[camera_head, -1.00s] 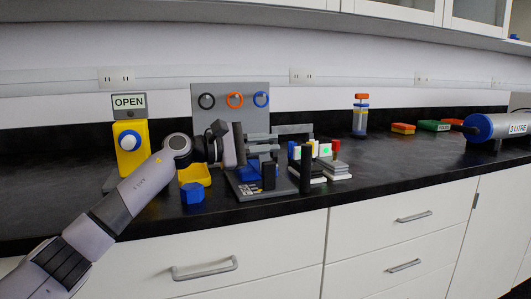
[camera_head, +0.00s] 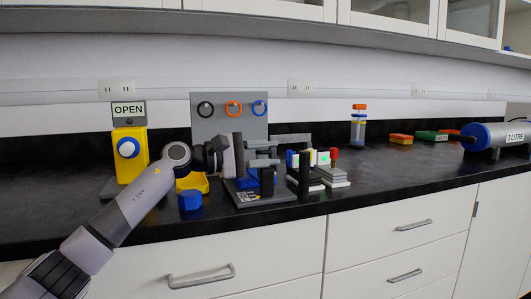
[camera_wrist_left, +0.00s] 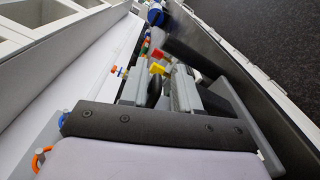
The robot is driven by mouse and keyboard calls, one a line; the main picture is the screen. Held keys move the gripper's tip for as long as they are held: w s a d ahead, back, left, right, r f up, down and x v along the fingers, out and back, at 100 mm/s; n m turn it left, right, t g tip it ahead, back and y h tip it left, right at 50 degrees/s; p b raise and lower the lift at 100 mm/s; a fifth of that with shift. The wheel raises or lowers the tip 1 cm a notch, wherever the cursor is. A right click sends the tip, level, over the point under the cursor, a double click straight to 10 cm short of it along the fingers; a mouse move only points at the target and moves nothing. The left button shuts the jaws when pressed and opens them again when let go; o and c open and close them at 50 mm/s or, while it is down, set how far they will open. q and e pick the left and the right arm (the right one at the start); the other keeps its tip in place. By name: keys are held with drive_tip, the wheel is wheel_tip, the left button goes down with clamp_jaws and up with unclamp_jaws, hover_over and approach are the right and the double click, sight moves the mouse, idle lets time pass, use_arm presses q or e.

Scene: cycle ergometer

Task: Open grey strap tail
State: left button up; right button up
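My left gripper (camera_head: 276,153) reaches in from the left over the grey apparatus base (camera_head: 285,196). Its two grey fingers point right, one above the other, with a gap between them. The left wrist view shows the fingers (camera_wrist_left: 166,84) apart, with dark pads and nothing clearly held. A grey horizontal bar (camera_head: 293,139) lies just beyond the upper finger. I cannot surely pick out the grey strap tail; the gripper and a dark upright post (camera_head: 305,168) cover part of that area. My right gripper is out of view.
A grey panel with coloured rings (camera_head: 217,120) stands behind. A yellow stand with a blue knob (camera_head: 128,149) and OPEN sign (camera_head: 128,109) is at left. A blue block (camera_head: 190,200) sits near the front edge. Clear black bench (camera_head: 400,165) lies at right.

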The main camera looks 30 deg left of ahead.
sight(258, 154)
use_arm(q)
drive_tip(key=shift+f, duration=0.1)
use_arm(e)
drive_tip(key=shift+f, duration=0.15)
use_arm(q)
drive_tip(key=shift+s+a, duration=0.2)
drive_tip(key=shift+a, duration=0.05)
drive_tip(key=b+v, duration=0.1)
drive_tip(key=v, duration=0.5)
drive_tip(key=shift+s+a, duration=0.1)
drive_tip(key=shift+s, duration=0.2)
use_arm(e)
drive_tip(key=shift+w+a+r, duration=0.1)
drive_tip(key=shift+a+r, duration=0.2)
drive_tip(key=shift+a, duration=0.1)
